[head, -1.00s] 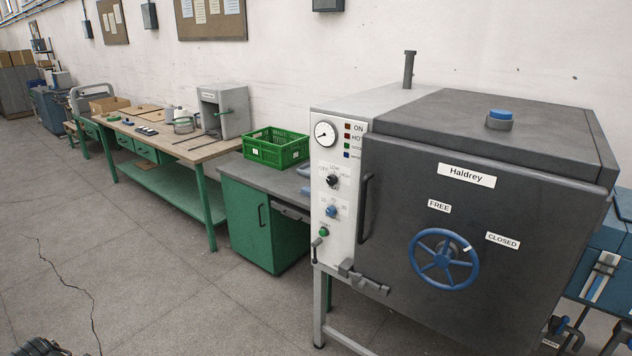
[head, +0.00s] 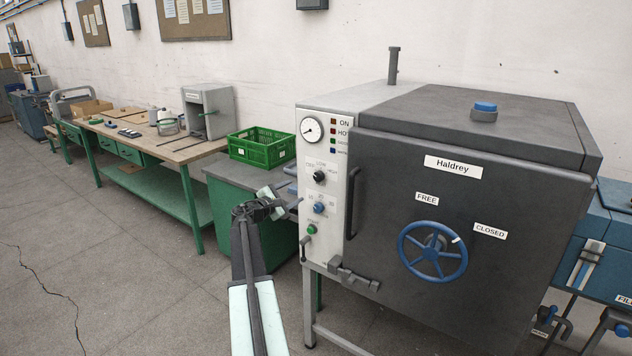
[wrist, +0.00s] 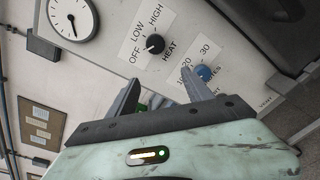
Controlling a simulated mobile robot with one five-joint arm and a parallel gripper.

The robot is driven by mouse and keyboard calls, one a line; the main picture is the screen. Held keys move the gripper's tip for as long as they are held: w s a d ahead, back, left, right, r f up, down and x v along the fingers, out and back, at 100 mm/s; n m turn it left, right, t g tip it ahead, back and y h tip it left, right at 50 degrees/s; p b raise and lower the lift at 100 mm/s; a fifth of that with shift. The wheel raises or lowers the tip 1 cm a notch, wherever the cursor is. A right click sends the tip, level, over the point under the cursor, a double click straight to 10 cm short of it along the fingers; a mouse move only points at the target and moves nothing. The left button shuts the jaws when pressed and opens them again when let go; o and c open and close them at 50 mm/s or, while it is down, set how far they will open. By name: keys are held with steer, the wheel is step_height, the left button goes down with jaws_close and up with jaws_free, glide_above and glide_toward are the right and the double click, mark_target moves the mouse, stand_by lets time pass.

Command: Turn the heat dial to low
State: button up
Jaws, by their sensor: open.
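The heat dial (head: 319,177) is a small black knob on the pale control panel, left of the dark door. In the wrist view the heat dial (wrist: 155,44) has OFF, LOW and HIGH printed around it. Its small light mark seems to face the OFF side, but it is too small to be sure. My gripper (head: 296,205) is raised in front of the panel's left edge, below and left of the dial. In the wrist view my gripper (wrist: 160,80) is open and empty, its fingers apart and short of the dial.
A blue dial (head: 319,208) and a green button (head: 311,229) sit below the heat dial. A gauge (head: 311,129) is above. The door handle (head: 351,203) stands out to the right. A green crate (head: 262,149) is on the cabinet at left. Open floor lies in front.

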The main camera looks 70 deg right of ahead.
mark_target(317, 177)
steer(key=shift+n+h, duration=0.4)
steer(key=shift+n, duration=0.3)
steer(key=s+d, duration=0.1)
steer(key=d, duration=0.2)
steer(key=s+d+r, duration=0.1)
steer(key=s+d, duration=0.1)
steer(key=d, duration=0.2)
steer(key=s+d, duration=0.2)
steer(key=d, duration=0.2)
steer(key=shift+s+r, duration=0.2)
steer(key=shift+r, duration=0.15)
steer(key=shift+c, duration=0.3)
